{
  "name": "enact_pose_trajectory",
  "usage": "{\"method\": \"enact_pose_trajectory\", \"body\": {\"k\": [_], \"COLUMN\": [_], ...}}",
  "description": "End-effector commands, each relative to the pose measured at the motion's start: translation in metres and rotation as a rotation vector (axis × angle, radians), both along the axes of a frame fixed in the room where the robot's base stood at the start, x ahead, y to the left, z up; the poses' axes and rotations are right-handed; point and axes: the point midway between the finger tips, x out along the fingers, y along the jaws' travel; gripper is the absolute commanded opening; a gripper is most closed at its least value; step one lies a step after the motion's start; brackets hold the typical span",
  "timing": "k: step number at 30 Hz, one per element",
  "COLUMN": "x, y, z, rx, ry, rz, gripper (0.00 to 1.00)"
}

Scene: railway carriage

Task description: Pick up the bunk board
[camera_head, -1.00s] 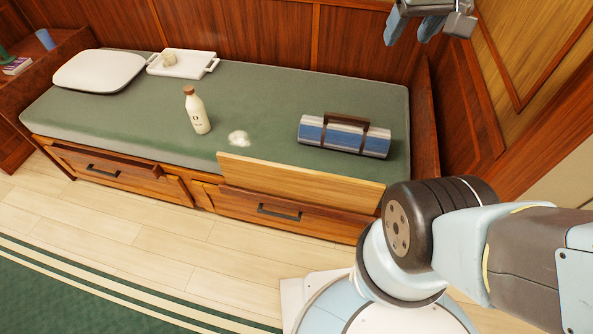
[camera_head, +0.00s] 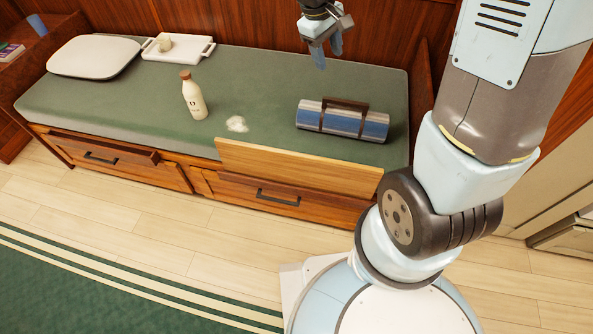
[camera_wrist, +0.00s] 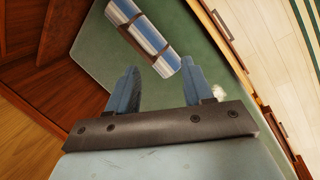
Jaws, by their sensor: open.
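The bunk board (camera_head: 298,170) is a light wooden panel standing on edge along the front of the green bunk, above the right drawer. In the wrist view a thin wooden strip (camera_wrist: 222,26) along the bunk's edge may be the board; I cannot tell for sure. My gripper (camera_head: 328,55) is open and empty, high above the back right of the bunk, apart from the board. In the wrist view its two blue fingers (camera_wrist: 163,85) are spread, with green mattress between them.
A striped rolled blanket (camera_head: 362,123) with brown straps lies behind the board's right part. A white bottle (camera_head: 194,100), a pale spill (camera_head: 237,124), a tray (camera_head: 184,56) and a pillow (camera_head: 93,57) are on the mattress (camera_head: 265,85). A wooden wall closes the back.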

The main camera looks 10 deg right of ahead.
Motion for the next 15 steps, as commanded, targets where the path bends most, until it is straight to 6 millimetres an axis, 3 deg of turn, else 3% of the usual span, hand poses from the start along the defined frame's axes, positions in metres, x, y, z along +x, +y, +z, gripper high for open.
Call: {"method": "enact_pose_trajectory", "body": {"k": [6,15], "x": [0.017,0.02], "y": [0.031,0.072], "z": [-0.065,-0.161], "rx": [-0.043,-0.076], "ry": [0.104,0.241], "rz": [0.139,0.329], "gripper": [0.51,0.51]}}
